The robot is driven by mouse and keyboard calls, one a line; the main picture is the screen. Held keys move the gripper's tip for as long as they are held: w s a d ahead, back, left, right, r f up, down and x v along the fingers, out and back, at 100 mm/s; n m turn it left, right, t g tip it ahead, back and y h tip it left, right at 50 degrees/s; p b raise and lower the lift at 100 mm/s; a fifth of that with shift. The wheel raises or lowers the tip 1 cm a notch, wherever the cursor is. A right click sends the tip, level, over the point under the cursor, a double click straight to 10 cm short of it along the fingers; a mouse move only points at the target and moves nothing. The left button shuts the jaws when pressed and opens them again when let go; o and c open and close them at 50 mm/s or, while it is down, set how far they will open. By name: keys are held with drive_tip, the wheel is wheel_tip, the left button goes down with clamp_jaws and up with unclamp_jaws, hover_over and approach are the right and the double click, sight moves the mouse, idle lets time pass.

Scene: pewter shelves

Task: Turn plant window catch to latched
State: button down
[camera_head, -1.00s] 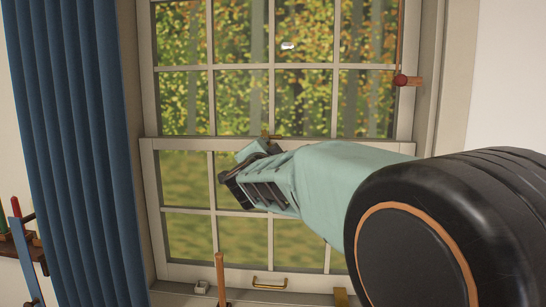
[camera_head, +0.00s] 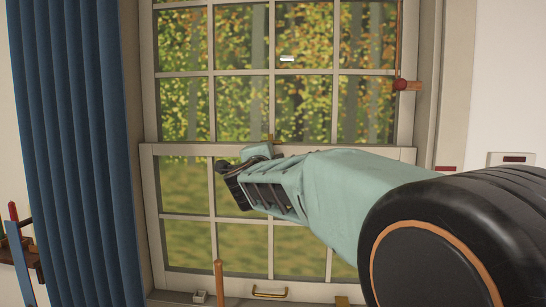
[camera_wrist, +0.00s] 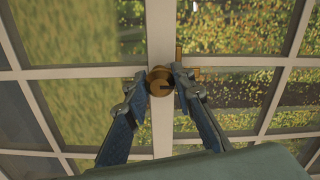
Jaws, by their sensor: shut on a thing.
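The plant window catch (camera_wrist: 157,82) is a small round brass fitting on the white window rail, in the middle of the wrist view. My gripper (camera_wrist: 162,76) has one finger on each side of it, closed in on the brass. A brass arm of the catch rises beside the right fingertip. In the head view my gripper (camera_head: 252,158) is at the window's middle rail, and only a bit of brass (camera_head: 269,138) shows above it. The rest of the catch is hidden behind the gripper there. I cannot tell the catch's exact angle.
The window (camera_head: 148,190) has white bars and two sashes. A brass handle (camera_head: 269,293) is on its bottom rail. A blue curtain (camera_head: 75,150) hangs at left. A red knob (camera_head: 400,85) is on the right frame. A wooden rod (camera_head: 219,280) stands low in front.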

drive_tip(key=c, duration=1.6)
unclamp_jaws()
drive_tip(key=shift+s, duration=0.1)
drive_tip(key=s, duration=0.7)
drive_tip(key=shift+s+a, duration=0.15)
drive_tip(key=shift+s, duration=0.05)
